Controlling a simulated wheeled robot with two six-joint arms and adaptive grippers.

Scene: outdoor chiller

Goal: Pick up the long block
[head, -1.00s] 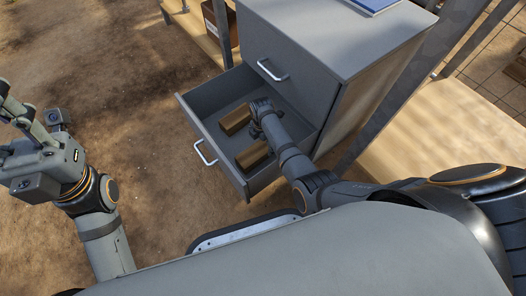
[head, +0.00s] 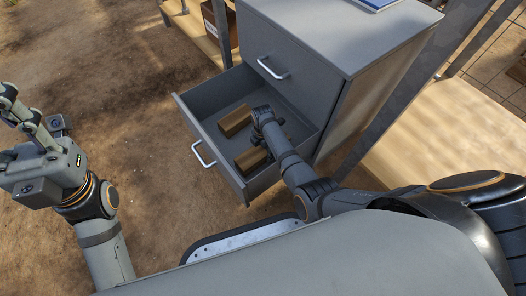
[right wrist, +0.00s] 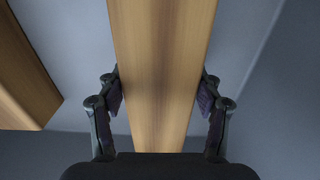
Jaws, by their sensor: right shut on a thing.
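Two brown wooden blocks lie in the open grey drawer. One block (head: 235,121) is toward the back left; the other block (head: 249,159) is nearer to me. My right gripper (head: 256,152) reaches down into the drawer at the nearer block, its fingers mostly hidden by the arm. In the right wrist view, a long wooden block (right wrist: 162,60) runs up the middle, with the right gripper's fingers (right wrist: 162,100) shut on its two sides. The other block (right wrist: 22,75) shows at the left there. My left gripper (head: 22,118) is at the left edge, away from the drawer.
The grey cabinet (head: 340,35) has a closed upper drawer above the open drawer (head: 215,160). A blue item (head: 378,4) lies on its top. A wooden surface (head: 430,140) and metal posts stand to the right. Bare ground (head: 120,60) is free at the left.

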